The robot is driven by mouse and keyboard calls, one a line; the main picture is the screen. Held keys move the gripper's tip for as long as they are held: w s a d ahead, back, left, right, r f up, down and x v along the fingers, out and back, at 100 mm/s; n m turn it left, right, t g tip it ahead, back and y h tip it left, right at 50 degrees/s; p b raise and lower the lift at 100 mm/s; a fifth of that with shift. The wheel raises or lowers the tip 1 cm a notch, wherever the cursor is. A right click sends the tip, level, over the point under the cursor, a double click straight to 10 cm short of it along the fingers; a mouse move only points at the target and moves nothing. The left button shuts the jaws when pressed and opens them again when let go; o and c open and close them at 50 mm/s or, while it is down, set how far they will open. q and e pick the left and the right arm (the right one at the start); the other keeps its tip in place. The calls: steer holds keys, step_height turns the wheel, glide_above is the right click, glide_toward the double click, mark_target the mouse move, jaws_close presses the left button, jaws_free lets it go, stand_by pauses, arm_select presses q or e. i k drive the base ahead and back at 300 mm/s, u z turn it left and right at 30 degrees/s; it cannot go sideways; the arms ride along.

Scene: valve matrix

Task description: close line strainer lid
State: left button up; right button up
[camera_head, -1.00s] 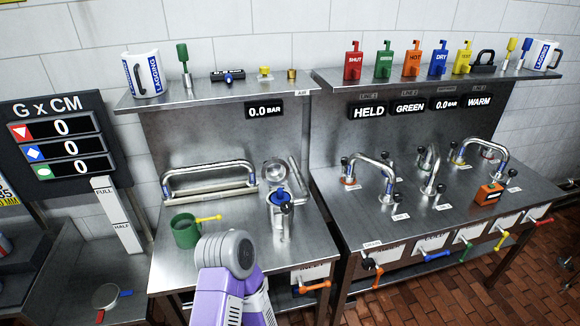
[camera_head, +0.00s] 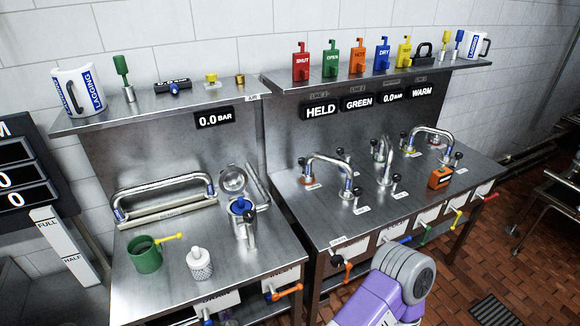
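The line strainer (camera_head: 243,224) is a metal body standing at the right of the left bench, with a blue part (camera_head: 240,205) at its mouth and a dark-tipped handle in front. Its round metal lid (camera_head: 233,180) stands raised behind the mouth, so the strainer is open. A knurled silver cylinder with a white top (camera_head: 200,264) stands upright on the bench in front of it, apart from it. Neither gripper shows. Only a purple and grey link of my own arm is in view at the bottom right, clear of the strainer.
A green mug (camera_head: 145,256) with a yellow-ended rod is left of the cylinder. A metal rail (camera_head: 160,190) runs behind. The right bench (camera_head: 330,217) carries curved pipes and an orange block (camera_head: 440,178). Coloured valve handles stick out along the front edges. A shelf above holds tags and mugs.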

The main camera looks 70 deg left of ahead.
mark_target(233, 180)
steer(key=z, duration=0.15)
steer(key=k, duration=1.3)
steer(key=u, duration=1.65)
steer(key=i, duration=0.5)
